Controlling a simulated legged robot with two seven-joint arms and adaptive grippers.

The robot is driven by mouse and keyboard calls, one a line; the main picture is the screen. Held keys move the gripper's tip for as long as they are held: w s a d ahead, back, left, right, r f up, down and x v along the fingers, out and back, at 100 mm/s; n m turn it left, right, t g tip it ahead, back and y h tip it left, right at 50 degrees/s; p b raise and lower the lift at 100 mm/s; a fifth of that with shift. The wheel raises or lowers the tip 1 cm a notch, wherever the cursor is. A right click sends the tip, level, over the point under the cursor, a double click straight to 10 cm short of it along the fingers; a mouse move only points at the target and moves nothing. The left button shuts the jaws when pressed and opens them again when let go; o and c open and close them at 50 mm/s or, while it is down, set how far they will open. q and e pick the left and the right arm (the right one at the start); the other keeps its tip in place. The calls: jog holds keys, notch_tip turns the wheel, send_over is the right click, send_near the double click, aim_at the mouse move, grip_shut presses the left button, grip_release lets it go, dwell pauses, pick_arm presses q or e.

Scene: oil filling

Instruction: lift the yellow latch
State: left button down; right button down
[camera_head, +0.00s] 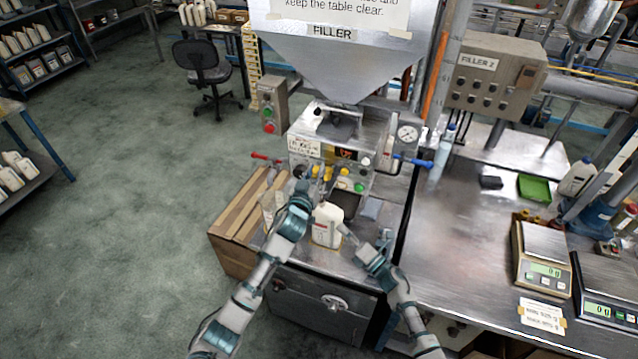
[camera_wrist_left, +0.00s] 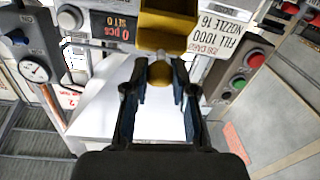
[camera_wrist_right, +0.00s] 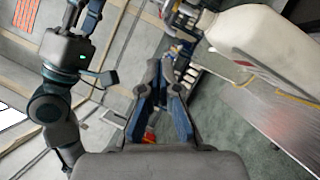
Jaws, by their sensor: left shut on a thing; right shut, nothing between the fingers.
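The yellow latch (camera_wrist_left: 168,28) shows at the top of the left wrist view, on the front of the filler, with a round brass-coloured knob (camera_wrist_left: 160,73) below it. My left gripper (camera_wrist_left: 159,88) is shut on this knob, one finger on each side. In the head view my left gripper (camera_head: 304,186) reaches up to the filler's front panel, where several small yellow parts show and I cannot tell which is the latch. My right gripper (camera_head: 346,232) is shut and empty, low beside the white bottle (camera_head: 326,224). Its fingers (camera_wrist_right: 162,75) also show in the right wrist view.
The filler (camera_head: 340,140) has red and blue side handles and a gauge (camera_head: 407,134). The white bottle also shows close in the right wrist view (camera_wrist_right: 262,45). A wooden crate (camera_head: 240,222) stands left of the filler. Scales (camera_head: 542,258) are on the right bench.

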pick_arm(q)
jog(key=shift+r, duration=0.2)
pick_arm(e)
jog(key=w+a+r+n+g+y, duration=0.1)
jog(key=w+a+r+n, duration=0.1)
jog(key=r, duration=0.4)
jog(key=w+a+r+n+g+y, duration=0.1)
jog(key=w+a+r+n, duration=0.2)
jog(key=w+a+r, duration=0.2)
jog(key=shift+w+a+r+n+y, duration=0.35)
jog(key=shift+a+r, duration=0.25)
jog(key=shift+r, duration=0.35)
pick_arm(q)
jog(key=shift+f, duration=0.1)
